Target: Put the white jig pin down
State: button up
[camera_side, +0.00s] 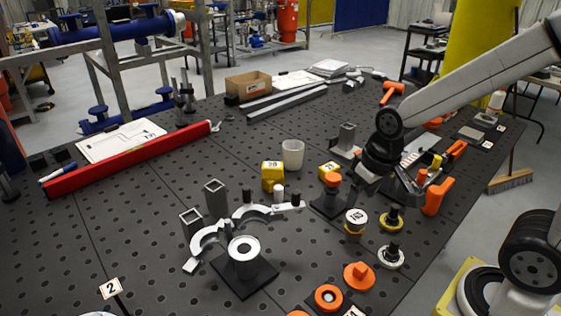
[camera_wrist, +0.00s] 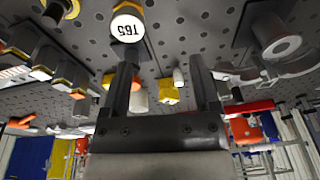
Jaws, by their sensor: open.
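The white jig pin (camera_side: 278,191) is a small white cylinder standing upright on the dark perforated table (camera_side: 150,240), beside the curved pale clamp arms (camera_side: 255,211). In the wrist view the small white pin (camera_wrist: 178,77) shows beyond and between my fingers, apart from them. My gripper (camera_side: 388,190) is to the right of the pin in the side view, low over the table's right part. In the wrist view my gripper (camera_wrist: 162,62) has its two dark fingers spread with nothing between them. Whether the pin's foot sits in a hole cannot be told.
A yellow block (camera_side: 272,176) and a white cup (camera_side: 292,154) stand behind the pin. A ring-topped fixture (camera_side: 243,250) stands in front. A white-capped yellow cylinder (camera_side: 355,217) and an orange-topped piece (camera_side: 333,180) are close to my gripper.

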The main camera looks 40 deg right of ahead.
jog(key=w+d+m+y, duration=0.4)
jog(key=w+m+y, duration=0.3)
jog(key=w+m, duration=0.3)
jog(key=w+d+m+y, duration=0.4)
jog(key=w+m+y, duration=0.2)
jog(key=w+m, duration=0.45)
jog(key=n, duration=0.2)
send_near(275, 194)
jog(key=shift+d+r, duration=0.7)
jog(key=shift+d, duration=0.05)
jog(key=shift+f, duration=0.45)
jog(key=shift+x, duration=6)
grip_shut()
